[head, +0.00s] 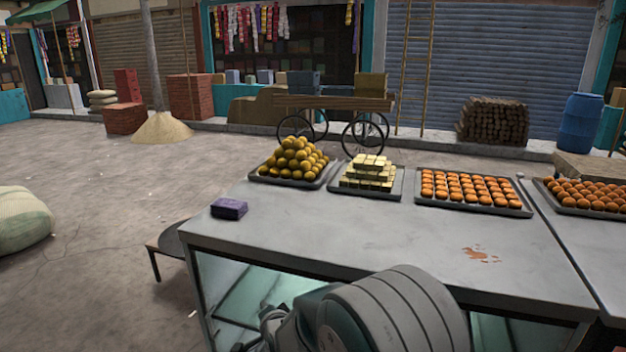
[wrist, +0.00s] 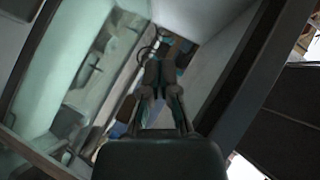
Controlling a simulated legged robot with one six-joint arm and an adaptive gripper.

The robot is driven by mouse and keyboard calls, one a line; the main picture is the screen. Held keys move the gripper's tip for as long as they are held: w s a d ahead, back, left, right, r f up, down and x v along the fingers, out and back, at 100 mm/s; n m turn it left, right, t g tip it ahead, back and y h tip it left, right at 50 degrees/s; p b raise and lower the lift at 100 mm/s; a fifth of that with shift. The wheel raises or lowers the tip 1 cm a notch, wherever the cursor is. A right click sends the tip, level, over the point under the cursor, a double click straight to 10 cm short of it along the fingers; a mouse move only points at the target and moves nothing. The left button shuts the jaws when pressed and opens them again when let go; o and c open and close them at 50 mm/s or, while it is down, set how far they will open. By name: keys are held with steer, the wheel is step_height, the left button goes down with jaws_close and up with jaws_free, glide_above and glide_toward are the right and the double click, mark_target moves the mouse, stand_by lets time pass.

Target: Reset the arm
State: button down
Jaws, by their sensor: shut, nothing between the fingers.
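My arm (head: 395,312) shows at the bottom of the head view, low in front of the counter's glass front. My gripper (wrist: 162,65) shows in the middle of the wrist view, with its fingers together and nothing held between them. It points toward the counter's glass-sided lower part, where dim shapes show behind the fingers. In the head view the fingertips cannot be made out clearly.
The metal counter (head: 370,235) carries a purple box (head: 229,208) at its left end. Trays of yellow balls (head: 294,158), pale blocks (head: 368,173) and orange sweets (head: 470,187) stand along its far edge. A reddish stain (head: 480,254) marks the top. Its middle is clear.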

steer(key=s+d+r+n+g+h, duration=0.1)
steer(key=s+d+r+n+g, duration=0.1)
steer(key=s+d+r, duration=0.5)
steer(key=s+d+r+n+g+h, duration=0.1)
steer(key=s+d+r+n+h, duration=0.1)
steer(key=s+d+r, duration=0.45)
steer(key=s+d+n+g+h, duration=0.1)
steer(key=s+d+n+g, duration=0.1)
steer(key=s+d, duration=0.4)
steer(key=s+d+n+g+h, duration=0.1)
steer(key=s+d, duration=0.5)
steer(key=s, duration=0.6)
steer(key=shift+s+d+r+n+g, duration=0.2)
steer(key=shift+d+r+n+g, duration=0.2)
steer(key=shift+n+g, duration=0.25)
